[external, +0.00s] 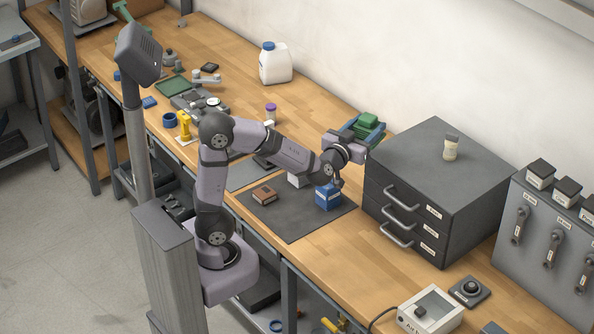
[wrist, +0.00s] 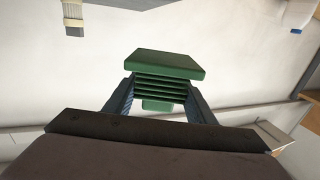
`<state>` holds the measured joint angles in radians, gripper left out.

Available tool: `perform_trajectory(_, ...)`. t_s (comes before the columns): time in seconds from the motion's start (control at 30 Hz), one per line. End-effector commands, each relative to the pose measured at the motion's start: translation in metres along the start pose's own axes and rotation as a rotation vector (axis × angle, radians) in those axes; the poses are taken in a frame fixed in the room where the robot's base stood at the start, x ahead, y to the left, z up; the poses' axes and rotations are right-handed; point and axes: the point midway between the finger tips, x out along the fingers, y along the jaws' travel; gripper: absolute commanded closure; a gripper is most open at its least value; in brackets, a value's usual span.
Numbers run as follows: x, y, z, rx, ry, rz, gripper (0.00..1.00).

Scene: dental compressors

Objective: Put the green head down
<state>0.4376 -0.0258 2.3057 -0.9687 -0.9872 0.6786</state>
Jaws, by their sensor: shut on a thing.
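The green head (external: 368,121) is a finned block with a flat wider plate. My gripper (external: 357,130) is shut on it and holds it in the air above the bench, close to the left side of the grey drawer cabinet. In the wrist view the green head (wrist: 165,80) sits between the two blue-grey fingers of my gripper (wrist: 160,95), with its flat plate facing outward. Its fins are horizontal in that view. A blue block (external: 328,196) stands on the dark mat (external: 300,222) below my gripper.
The drawer cabinet (external: 425,200) has a small jar (external: 451,148) on top. A brown block (external: 264,195) lies on the mat and a white box (external: 299,180) stands behind it. A white jug (external: 275,63) is near the wall. The mat's front part is clear.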

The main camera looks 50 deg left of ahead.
Motion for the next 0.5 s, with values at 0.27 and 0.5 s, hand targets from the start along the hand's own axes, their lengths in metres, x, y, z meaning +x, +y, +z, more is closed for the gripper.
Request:
perform_trajectory(0.27,-0.067,0.043,0.036,0.003,0.001,-0.037,0.91)
perform_trajectory(0.5,-0.122,0.057,0.066,0.003,0.004,-0.059,0.91)
